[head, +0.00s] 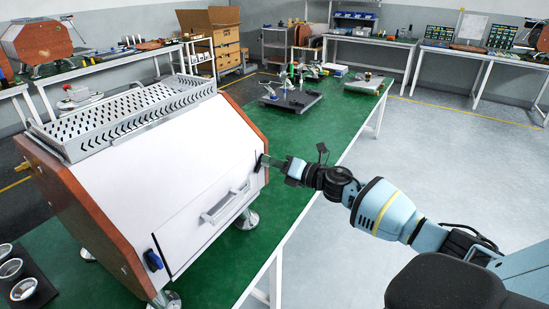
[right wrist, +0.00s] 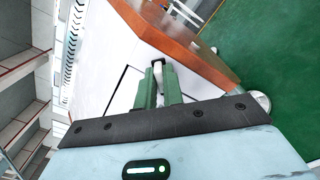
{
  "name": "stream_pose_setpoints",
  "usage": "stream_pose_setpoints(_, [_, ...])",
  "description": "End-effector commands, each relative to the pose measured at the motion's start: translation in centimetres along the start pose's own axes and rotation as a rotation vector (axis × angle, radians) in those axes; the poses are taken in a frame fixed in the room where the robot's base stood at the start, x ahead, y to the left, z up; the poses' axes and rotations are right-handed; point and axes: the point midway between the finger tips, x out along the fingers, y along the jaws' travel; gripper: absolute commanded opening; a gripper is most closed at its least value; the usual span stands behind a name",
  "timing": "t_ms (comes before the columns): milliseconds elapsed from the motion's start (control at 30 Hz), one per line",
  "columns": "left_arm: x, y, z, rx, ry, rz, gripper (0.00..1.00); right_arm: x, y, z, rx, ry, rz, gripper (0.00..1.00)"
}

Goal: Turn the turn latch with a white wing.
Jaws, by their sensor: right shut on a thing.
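The espresso machine's white front (head: 150,165) has a lower panel with a grey bar handle (head: 224,206). My right gripper (head: 264,162) is at the panel's upper right corner, close to the wooden side. In the right wrist view its two greenish fingers (right wrist: 158,85) are closed around a narrow white piece, the white wing (right wrist: 158,73) of the turn latch. The fingers hide most of the latch, so its exact angle cannot be told. A second latch with a blue wing (head: 153,260) sits at the panel's lower left corner. My left gripper is not in view.
The machine stands on a green table (head: 245,259), with a perforated metal tray (head: 125,112) on top. A dark stand (head: 291,101) is farther back. The floor right of the table is clear.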

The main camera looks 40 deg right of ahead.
Motion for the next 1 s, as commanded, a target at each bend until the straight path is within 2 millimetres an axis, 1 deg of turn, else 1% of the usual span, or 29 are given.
stream_pose_setpoints(33, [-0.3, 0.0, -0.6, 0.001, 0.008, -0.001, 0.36, 0.0, 0.3, 0.4, 0.046, -0.004, 0.002, 0.00])
stream_pose_setpoints(300, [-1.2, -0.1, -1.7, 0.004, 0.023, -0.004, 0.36, 0.0, 0.4, 0.4, 0.302, -0.003, 0.003, 0.00])
stream_pose_setpoints(600, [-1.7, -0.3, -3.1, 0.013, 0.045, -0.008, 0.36, 0.0, 0.3, 0.3, 0.560, -0.002, 0.003, 0.00])
stream_pose_setpoints(800, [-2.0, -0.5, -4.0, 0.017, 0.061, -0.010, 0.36, 0.0, 0.2, 0.3, 0.684, -0.003, 0.002, 0.00])
stream_pose_setpoints(1000, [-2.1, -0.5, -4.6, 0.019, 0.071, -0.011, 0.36, 0.0, 0.1, 0.2, 0.761, -0.002, 0.000, 0.00])
